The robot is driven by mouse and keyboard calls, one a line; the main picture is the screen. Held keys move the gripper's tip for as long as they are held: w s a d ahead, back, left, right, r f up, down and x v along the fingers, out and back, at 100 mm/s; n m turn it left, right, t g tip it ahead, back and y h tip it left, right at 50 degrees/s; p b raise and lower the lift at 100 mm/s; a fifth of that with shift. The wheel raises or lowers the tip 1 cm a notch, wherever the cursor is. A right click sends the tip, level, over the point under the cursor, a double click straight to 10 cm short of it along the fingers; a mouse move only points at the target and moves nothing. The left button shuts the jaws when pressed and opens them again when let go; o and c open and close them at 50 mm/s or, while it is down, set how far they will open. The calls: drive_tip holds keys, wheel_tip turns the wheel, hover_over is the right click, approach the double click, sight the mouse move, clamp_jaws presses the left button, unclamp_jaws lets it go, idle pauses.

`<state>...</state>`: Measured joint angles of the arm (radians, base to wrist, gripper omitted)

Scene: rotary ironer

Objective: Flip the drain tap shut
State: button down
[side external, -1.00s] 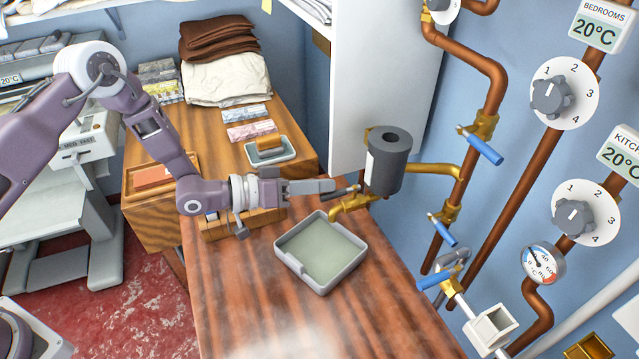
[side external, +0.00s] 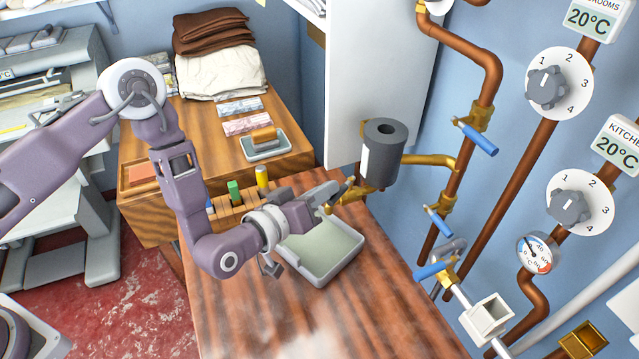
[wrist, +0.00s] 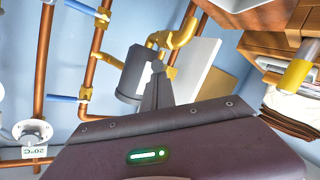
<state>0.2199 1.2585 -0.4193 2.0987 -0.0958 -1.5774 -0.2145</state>
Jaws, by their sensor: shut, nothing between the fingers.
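A grey cylindrical canister (side external: 383,150) with a white label hangs on a brass pipe beside the wall. Under it is a brass tap (side external: 352,196) with its spout over the grey tray; I take this as the drain tap. In the wrist view the canister (wrist: 137,74) and the brass spout (wrist: 184,28) appear upside down. My gripper (side external: 345,186) is shut and empty, its tips close beside the tap below the canister. In the wrist view my gripper (wrist: 158,80) overlaps the canister and brass fitting. I cannot tell whether it touches, and the tap's handle is mostly hidden.
The shallow grey tray (side external: 350,262) sits on the wooden counter (side external: 350,310) below my wrist. A wooden holder with a green block (side external: 234,190) and a yellow cylinder (side external: 262,177) stands behind my wrist. Pipes with blue levers (side external: 480,141) run at right.

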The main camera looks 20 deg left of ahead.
drive_tip(key=shift+d+n+y, duration=2.5)
drive_tip(key=shift+n+y, duration=0.4)
drive_tip(key=shift+y, duration=0.8)
drive_tip(key=r+v, duration=0.2)
drive_tip(key=v, duration=0.9)
drive_tip(key=shift+r+t, duration=0.25)
drive_tip(key=shift+t, duration=0.05)
